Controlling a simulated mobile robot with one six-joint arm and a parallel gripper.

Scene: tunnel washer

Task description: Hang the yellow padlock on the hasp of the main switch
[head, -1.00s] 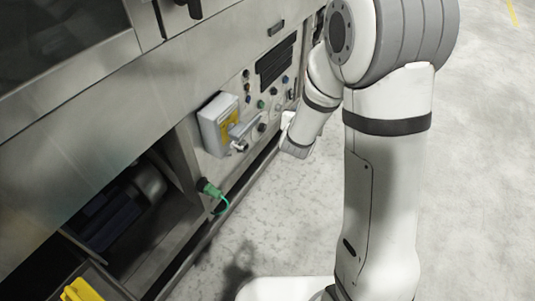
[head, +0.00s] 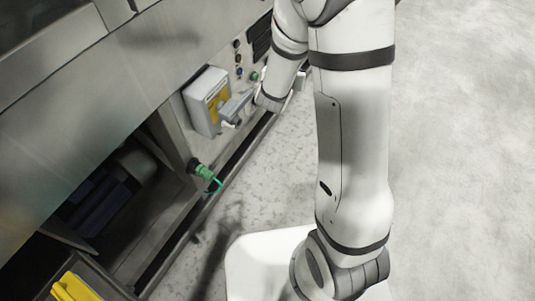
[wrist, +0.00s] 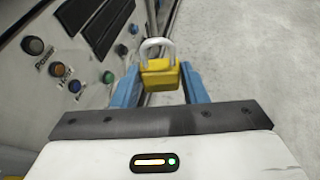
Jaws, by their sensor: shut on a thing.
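The yellow padlock (wrist: 160,76) is between the blue fingers of my gripper (wrist: 158,88) in the wrist view, its pale shackle pointing up and away from the gripper. I cannot tell whether the shackle is open. The main switch (head: 208,101) is a grey box with a yellow plate on the machine's front in the head view. A grey handle-like part (head: 235,106) sticks out from its right side; the hasp is too small to make out. My arm's end is just right of this part, and my fingers and the padlock are hidden there. The wrist view does not show the switch box.
A panel with several coloured buttons (wrist: 65,70) lies left of my gripper in the wrist view. A green plug (head: 203,171) sits below the switch. A yellow item (head: 75,288) lies at the lower left. Pale floor (head: 460,150) is open at right.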

